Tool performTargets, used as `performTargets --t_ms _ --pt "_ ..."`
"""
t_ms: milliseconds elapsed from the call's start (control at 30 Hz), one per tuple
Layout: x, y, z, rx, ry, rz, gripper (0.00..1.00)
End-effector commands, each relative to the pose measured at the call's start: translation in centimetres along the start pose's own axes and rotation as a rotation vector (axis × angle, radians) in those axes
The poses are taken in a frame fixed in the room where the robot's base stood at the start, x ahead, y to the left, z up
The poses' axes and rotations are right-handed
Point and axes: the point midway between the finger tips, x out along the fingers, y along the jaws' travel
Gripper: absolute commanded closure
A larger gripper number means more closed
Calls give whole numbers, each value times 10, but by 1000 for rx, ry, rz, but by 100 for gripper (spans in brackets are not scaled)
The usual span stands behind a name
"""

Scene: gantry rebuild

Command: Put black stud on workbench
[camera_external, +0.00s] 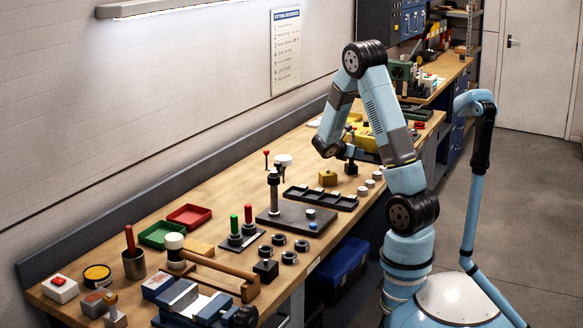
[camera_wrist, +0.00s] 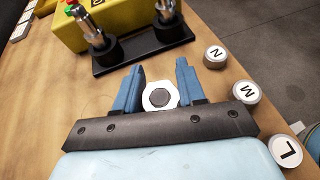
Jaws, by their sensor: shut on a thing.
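My gripper (camera_external: 350,155) is low over the far half of the wooden workbench (camera_external: 232,187). In the camera_wrist view its blue fingers (camera_wrist: 158,85) stand apart around a pale hexagonal piece with a dark round centre (camera_wrist: 158,98). In the camera_external view a small black piece, which I take to be the black stud (camera_external: 350,168), shows right below the fingers. Its lower end is close to the bench top; I cannot tell whether it touches. The bench also fills much of the camera_wrist view (camera_wrist: 45,110).
White round caps marked N (camera_wrist: 214,56), M (camera_wrist: 246,91) and L (camera_wrist: 285,151) lie right of my gripper. A black holder with metal cylinders (camera_wrist: 145,52) and a yellow box (camera_wrist: 70,32) stand beyond.

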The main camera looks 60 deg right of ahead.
Motion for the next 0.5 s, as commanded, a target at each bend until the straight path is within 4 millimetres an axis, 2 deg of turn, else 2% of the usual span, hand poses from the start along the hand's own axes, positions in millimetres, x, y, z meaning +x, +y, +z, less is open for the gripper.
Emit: performTargets --t_ms 133,167,400,500 --pt "1 0 -1 0 -1 0 100" --pt "1 0 -2 0 0 0 59" --pt "1 0 -2 0 0 0 36" --pt "1 0 -2 0 0 0 35"
